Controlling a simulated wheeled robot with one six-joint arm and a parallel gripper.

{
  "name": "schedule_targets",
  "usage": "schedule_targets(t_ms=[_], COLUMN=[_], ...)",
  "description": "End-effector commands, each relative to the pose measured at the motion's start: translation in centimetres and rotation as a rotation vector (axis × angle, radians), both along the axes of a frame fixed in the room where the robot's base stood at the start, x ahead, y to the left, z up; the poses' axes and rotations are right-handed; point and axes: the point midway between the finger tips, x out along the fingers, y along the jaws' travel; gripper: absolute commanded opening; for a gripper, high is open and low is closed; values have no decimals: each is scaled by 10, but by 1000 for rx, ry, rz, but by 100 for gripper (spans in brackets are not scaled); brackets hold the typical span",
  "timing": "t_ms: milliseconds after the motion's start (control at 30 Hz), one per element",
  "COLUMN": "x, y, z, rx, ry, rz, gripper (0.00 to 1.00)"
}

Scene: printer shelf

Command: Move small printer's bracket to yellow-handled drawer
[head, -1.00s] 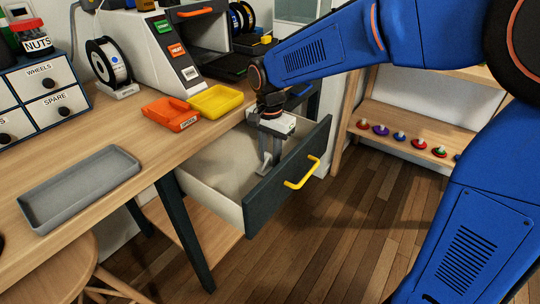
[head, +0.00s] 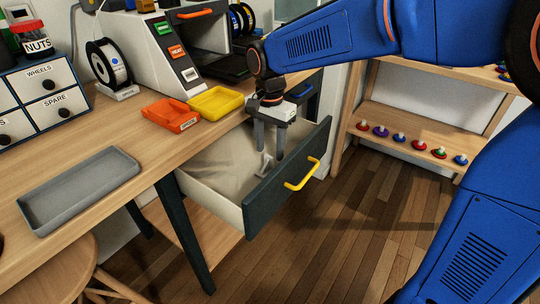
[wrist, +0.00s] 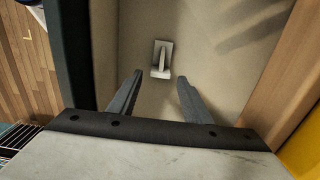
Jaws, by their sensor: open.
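The small grey bracket (wrist: 161,62) lies on the floor of the open yellow-handled drawer (head: 287,184). It also shows in the head view (head: 264,165), near the drawer's front panel. My gripper (wrist: 157,88) is open and empty, with its two fingers apart. In the head view my gripper (head: 269,154) points down over the drawer, just above the bracket. In the wrist view the bracket sits ahead of the fingertips, apart from them. The yellow handle (head: 302,174) is on the outside of the dark drawer front.
The drawer sticks out from under the wooden desk. On the desk are an orange tray (head: 171,114), a yellow tray (head: 215,102), a grey tray (head: 80,188) and the white printer (head: 150,50). A shelf (head: 420,135) with several coloured pieces stands at the right.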

Motion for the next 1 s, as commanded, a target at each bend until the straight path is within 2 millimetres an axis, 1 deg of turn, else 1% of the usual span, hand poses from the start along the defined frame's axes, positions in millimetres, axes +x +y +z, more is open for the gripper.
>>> schedule_targets(t_ms=[33,200,400,600,1000], x=[0,1,0,0,0], y=[0,0,0,0,0], z=[12,44,70,81,81], rx=[3,2,0,0,0], ry=[-3,-3,-1,0,0], rz=[0,0,0,0,0], gripper=[45,45,45,45,45])
